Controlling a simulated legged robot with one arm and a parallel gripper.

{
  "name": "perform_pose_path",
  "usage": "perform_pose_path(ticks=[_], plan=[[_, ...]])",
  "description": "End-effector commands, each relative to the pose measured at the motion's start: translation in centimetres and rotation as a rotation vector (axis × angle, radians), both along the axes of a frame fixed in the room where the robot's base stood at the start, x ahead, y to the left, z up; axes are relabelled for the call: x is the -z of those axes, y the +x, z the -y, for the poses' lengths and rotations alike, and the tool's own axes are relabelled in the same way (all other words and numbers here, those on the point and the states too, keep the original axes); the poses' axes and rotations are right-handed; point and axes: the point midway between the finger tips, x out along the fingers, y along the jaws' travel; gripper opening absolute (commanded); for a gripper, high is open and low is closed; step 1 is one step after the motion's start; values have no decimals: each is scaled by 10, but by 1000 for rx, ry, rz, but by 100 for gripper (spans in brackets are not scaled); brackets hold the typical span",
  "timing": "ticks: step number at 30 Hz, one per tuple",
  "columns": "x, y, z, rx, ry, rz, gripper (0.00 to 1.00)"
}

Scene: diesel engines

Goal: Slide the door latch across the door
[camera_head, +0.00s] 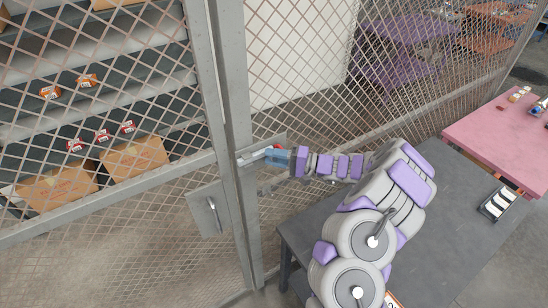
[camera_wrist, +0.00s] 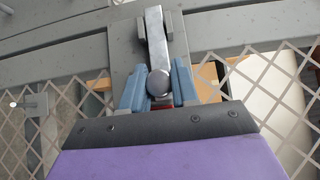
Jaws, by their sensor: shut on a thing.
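The metal door latch (camera_head: 254,157) lies across the upright frame posts of the mesh door. In the wrist view, its silver bar (camera_wrist: 156,40) ends in a round knob and runs through a bracket on a grey plate. My gripper (camera_head: 277,158) reaches it from the right. In the wrist view, the blue fingers of my gripper (camera_wrist: 158,75) are on both sides of the knob end and shut on the latch. A little red shows between the fingers. The mesh door (camera_head: 110,175) has a plate with a handle (camera_head: 212,215) below the latch.
Behind the mesh, shelves hold cardboard boxes (camera_head: 135,157) and small orange-and-white boxes (camera_head: 87,80). A dark grey table (camera_head: 465,225) stands under and right of my arm, with a small black tray (camera_head: 498,204) on it. A pink table (camera_head: 500,135) is at the far right.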

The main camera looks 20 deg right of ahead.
Motion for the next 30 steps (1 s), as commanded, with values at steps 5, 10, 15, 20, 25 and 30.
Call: perform_pose_path(ticks=[5, 10, 15, 20, 25, 30], plan=[[4, -1, -2, 1, -4, -3, 0], [8, -4, -17, 2, -2, -4, 0], [8, -9, -37, 0, -4, -5, 0], [7, -13, -51, -1, -6, -4, 0], [7, -15, -58, -3, -6, -7, 0], [6, -16, -59, -4, -8, -9, 0]])
